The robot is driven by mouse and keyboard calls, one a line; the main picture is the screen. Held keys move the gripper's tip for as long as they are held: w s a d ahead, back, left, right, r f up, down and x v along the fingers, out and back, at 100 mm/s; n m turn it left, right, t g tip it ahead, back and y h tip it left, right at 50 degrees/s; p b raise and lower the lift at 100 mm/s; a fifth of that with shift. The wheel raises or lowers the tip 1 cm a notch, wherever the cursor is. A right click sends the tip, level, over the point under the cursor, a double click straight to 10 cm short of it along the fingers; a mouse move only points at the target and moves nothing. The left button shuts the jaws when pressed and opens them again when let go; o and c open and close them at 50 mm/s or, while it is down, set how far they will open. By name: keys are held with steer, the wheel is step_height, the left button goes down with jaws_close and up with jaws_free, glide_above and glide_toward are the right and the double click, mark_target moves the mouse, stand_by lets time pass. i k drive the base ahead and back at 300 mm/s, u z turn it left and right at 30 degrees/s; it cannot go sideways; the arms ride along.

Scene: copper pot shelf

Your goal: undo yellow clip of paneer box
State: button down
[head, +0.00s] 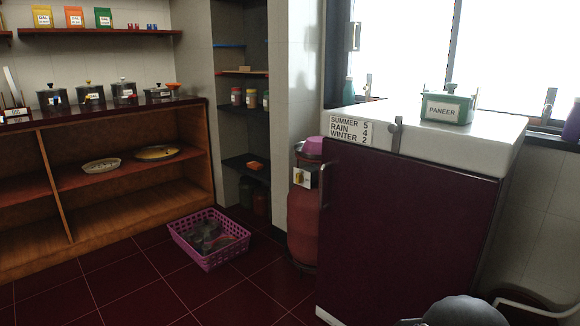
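The paneer box (462,111) is a small green box with a white PANEER label on its front. It stands upright on the white top of the dark red fridge (410,220), at the right of the head view. A dark knob or catch shows on its lid, and a light piece shows at its right edge. I cannot make out a yellow clip on it; the box's back and far side are hidden. My gripper is not in view. A grey rounded part at the bottom edge seems to be mine, well below and in front of the box.
A red gas cylinder (303,232) stands left of the fridge. A pink basket (209,262) sits on the floor. Fridge top left of the box is clear.

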mark_target(477, 95)
steer(key=u, duration=0.8)
steer(key=i, duration=0.35)
steer(key=z, duration=1.8)
